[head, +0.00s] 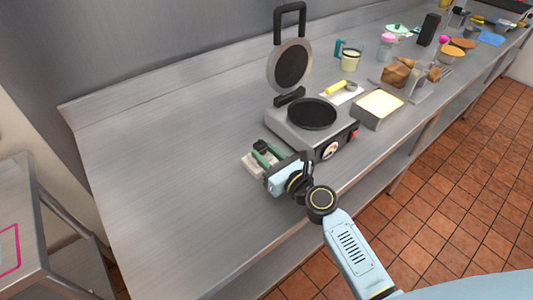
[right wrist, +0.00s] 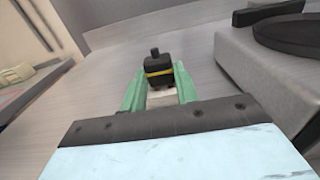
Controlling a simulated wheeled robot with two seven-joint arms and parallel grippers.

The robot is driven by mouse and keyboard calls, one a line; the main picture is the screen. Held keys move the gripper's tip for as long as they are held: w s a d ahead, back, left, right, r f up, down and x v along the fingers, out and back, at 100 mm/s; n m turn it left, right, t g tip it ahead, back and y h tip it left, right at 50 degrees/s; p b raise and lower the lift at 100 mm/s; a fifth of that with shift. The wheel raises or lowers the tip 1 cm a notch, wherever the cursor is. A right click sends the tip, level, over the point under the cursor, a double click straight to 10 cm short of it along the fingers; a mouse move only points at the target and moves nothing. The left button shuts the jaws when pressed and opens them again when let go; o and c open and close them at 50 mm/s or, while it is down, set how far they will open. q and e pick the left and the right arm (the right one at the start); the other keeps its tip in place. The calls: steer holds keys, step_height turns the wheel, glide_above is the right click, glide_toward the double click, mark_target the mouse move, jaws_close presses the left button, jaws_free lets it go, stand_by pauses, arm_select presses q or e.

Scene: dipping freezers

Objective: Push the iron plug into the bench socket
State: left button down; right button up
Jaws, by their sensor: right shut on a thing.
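The iron plug (right wrist: 158,68) is a black block with a yellow band and a short stub on its far side. It is between the green fingers of my right gripper (right wrist: 160,88), which are shut on it. In the head view the plug (head: 261,146) and my right gripper (head: 266,155) are at the pale bench socket (head: 252,167), left of the waffle iron (head: 300,128). A pale piece of the socket (right wrist: 162,98) shows below the plug in the right wrist view. I cannot tell whether the plug is seated or just above it. My left gripper is out of view.
The iron's lid (head: 289,66) stands open. A cream-filled tub (head: 379,107), a yellow-handled tool (head: 343,88) and a jug (head: 350,58) are right of and behind it. The steel bench (head: 170,160) is clear on the left. Another table (head: 30,225) stands at far left.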

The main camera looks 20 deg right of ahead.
steer(key=shift+f, duration=0.4)
stand_by(1.0)
steer(key=o, duration=1.1)
steer(key=shift+o, duration=0.2)
steer(key=shift+s, duration=0.1)
steer(key=shift+b+v, duration=0.3)
steer(key=shift+v, duration=2.65)
